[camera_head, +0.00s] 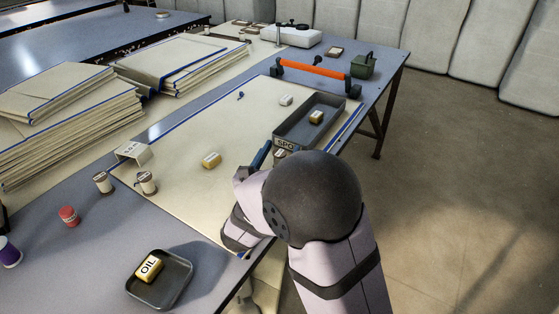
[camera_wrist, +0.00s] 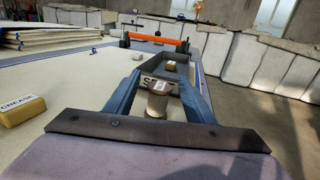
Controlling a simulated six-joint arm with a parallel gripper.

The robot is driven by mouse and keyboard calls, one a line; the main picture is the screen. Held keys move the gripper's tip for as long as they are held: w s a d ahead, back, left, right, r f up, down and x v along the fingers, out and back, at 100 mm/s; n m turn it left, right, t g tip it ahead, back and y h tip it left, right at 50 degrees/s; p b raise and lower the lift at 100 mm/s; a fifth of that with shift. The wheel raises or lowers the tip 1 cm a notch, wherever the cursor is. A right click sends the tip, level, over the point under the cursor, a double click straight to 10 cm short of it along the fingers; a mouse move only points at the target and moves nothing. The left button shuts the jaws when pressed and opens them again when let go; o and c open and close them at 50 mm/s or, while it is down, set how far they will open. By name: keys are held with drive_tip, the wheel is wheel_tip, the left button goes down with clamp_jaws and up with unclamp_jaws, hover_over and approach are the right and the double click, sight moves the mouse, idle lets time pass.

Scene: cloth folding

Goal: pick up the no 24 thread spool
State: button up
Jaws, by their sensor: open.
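A pale spool (camera_wrist: 157,103) stands upright between the fingers of my gripper (camera_wrist: 163,84) in the wrist view, in front of the grey tray's labelled wall. The fingers are apart, one on each side of it, with no clear contact. Its number cannot be read. In the head view a small part of it shows beside my gripper (camera_head: 268,156), and my arm hides most of the rest. Two other brown-and-white spools, a left one (camera_head: 103,183) and a right one (camera_head: 146,183), stand at the mat's left edge; their numbers are too small to read.
The grey tray (camera_head: 333,105), its label starting "SPO", holds a yellow block (camera_head: 316,117). A block marked GREASE (camera_wrist: 22,110) lies left of my gripper. An orange-handled bar (camera_head: 312,69) stands behind. A red spool (camera_head: 68,215) and an OIL block (camera_head: 149,268) are front left.

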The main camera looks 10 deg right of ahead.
sight(280, 152)
drive_tip(key=c, duration=1.1)
wheel_tip(280, 152, up, 10)
drive_tip(key=p, duration=0.2)
drive_tip(key=shift+p, duration=0.4)
